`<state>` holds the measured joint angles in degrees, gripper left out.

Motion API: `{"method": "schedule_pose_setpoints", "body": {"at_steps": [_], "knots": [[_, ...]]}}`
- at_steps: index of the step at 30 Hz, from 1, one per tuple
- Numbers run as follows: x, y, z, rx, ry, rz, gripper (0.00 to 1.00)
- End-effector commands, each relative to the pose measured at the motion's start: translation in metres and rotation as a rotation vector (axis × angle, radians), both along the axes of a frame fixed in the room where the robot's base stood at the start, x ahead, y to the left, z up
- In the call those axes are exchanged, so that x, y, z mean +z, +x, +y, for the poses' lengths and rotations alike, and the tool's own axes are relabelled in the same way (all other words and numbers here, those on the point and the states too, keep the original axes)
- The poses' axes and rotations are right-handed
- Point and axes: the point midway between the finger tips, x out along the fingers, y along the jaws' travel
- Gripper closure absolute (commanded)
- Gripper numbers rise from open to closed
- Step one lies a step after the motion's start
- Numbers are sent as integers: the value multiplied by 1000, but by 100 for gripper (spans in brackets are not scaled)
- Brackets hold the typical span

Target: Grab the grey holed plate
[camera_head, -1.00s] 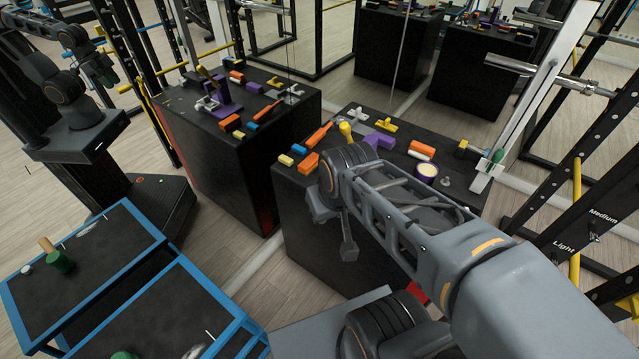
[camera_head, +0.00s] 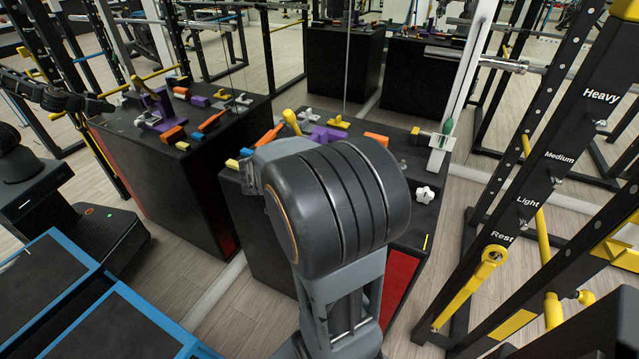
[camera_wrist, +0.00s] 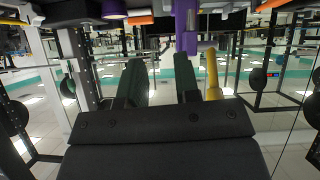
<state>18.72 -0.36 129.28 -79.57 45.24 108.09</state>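I cannot pick out the grey holed plate with certainty. In the head view, small grey pieces, such as one (camera_head: 305,114) at the back of the near black box (camera_head: 255,212), are too small to show holes. My arm's wide dark joint covers much of this box's top. My gripper is hidden behind it in the head view. In the wrist view my gripper (camera_wrist: 160,75) has its two dark fingers apart, with nothing seen between them. A yellow rod-like piece (camera_wrist: 212,75) stands just right of the fingers, and a purple piece (camera_wrist: 186,30) is beyond them.
A rack with yellow bars and a "Heavy" post (camera_head: 570,130) is at the right. Blue-framed tables (camera_head: 85,330) are at the lower left.

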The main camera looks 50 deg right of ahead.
Motion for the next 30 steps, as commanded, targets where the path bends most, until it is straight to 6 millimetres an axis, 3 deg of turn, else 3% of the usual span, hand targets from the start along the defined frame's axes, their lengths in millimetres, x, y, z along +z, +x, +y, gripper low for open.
{"method": "schedule_pose_setpoints", "body": {"at_steps": [1,18,30], "knots": [[-10,3,-7,-13,-14,-26,70],[-49,30,-81,-38,-44,-110,70],[-66,38,-104,-39,-43,-108,70]]}}
